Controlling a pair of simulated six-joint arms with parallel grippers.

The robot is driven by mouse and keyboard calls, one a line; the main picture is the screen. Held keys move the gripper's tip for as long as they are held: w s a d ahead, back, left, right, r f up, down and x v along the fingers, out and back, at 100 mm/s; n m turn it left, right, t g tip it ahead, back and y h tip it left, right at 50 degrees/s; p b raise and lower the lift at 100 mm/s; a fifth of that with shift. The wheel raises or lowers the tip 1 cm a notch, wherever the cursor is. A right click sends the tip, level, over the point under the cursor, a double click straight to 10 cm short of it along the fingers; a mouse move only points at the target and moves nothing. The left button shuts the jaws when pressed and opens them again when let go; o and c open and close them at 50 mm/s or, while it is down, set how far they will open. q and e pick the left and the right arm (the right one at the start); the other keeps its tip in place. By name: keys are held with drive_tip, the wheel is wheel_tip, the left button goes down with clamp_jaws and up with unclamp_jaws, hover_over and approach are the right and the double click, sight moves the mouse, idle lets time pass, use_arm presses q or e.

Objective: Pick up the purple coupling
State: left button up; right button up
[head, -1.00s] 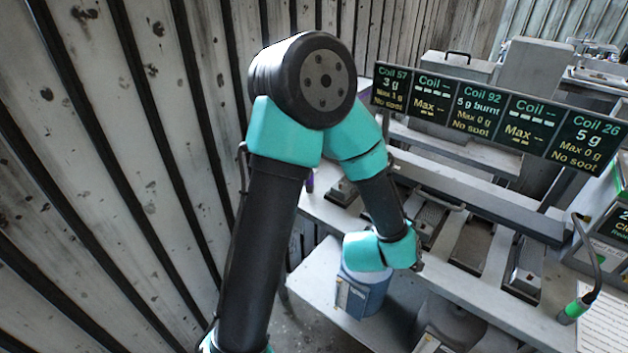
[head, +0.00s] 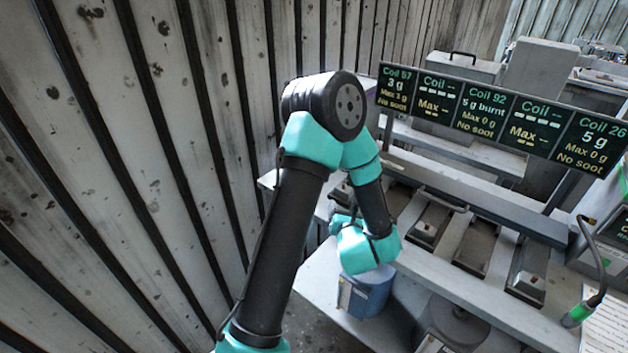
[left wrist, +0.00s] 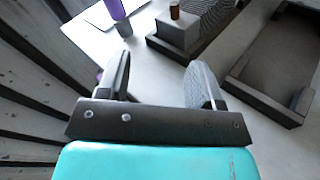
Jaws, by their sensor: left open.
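In the left wrist view, a purple upright piece (left wrist: 115,9), which looks like the purple coupling, is cut off by the top edge at upper left. A small grey cylindrical part shows just below it. My left gripper (left wrist: 160,62) is open, with nothing between its fingers. The purple piece lies beyond the fingertips, toward the left finger, and is apart from them. In the head view, my left arm reaches over the bench and hides the gripper's fingers; I cannot make out the coupling there. My right gripper is not in view.
Grey blocks with recessed trays (head: 475,248) line the bench. A sign board (head: 480,112) with coil readings stands behind. A blue container (head: 366,291) sits below my left wrist. A ribbed wall (head: 130,180) runs close along the left. A green-tipped cable tool (head: 578,314) is at right.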

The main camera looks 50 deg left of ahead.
use_arm(q)
drive_tip(key=s+a+n+y, duration=0.1)
drive_tip(key=n, duration=0.1)
drive_tip(key=s+a+n+g+y, duration=0.1)
drive_tip(key=n, duration=0.1)
drive_tip(key=s+a+n, duration=0.1)
drive_tip(key=shift+a+f+n+g+y, duration=0.1)
drive_tip(key=shift+a+n+g+y, duration=0.1)
drive_tip(key=shift+n+g+y, duration=0.2)
drive_tip(key=x, duration=1.2)
drive_tip(key=shift+a, duration=0.1)
drive_tip(key=shift+x, duration=2.6)
drive_tip(key=c, duration=1.1)
